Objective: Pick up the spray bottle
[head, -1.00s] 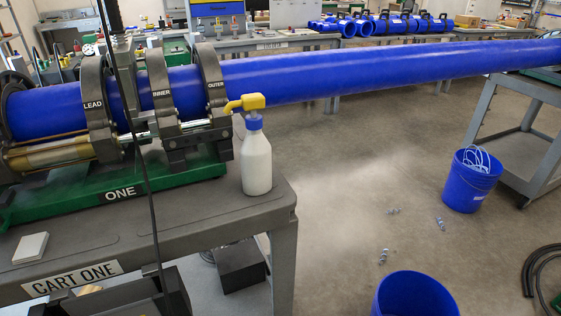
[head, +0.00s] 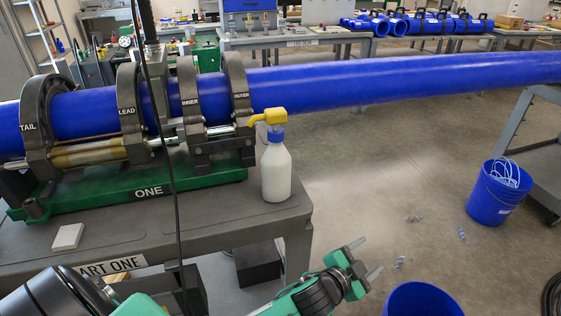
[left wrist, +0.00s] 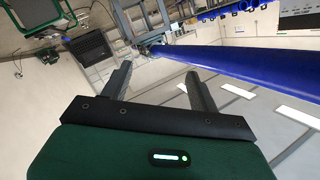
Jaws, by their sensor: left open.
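The spray bottle (head: 276,172) stands upright on the right end of the cart top in the head view. It has a white body, a blue collar and a yellow trigger head whose nozzle points left. My left gripper (head: 367,259) is in front of and to the right of the bottle, beyond the cart's edge. Its two fingers are apart, with nothing between them. The left wrist view shows the same spread fingers (left wrist: 158,88) with the blue pipe and room beyond; the bottle cannot be made out there. My right gripper is not seen.
The cart (head: 225,222) carries a green pipe clamp machine (head: 130,190) and a small white block (head: 67,236). A long blue pipe (head: 400,82) runs right, behind the bottle. A black cable (head: 168,150) hangs in front. Blue buckets (head: 490,205) stand on the floor.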

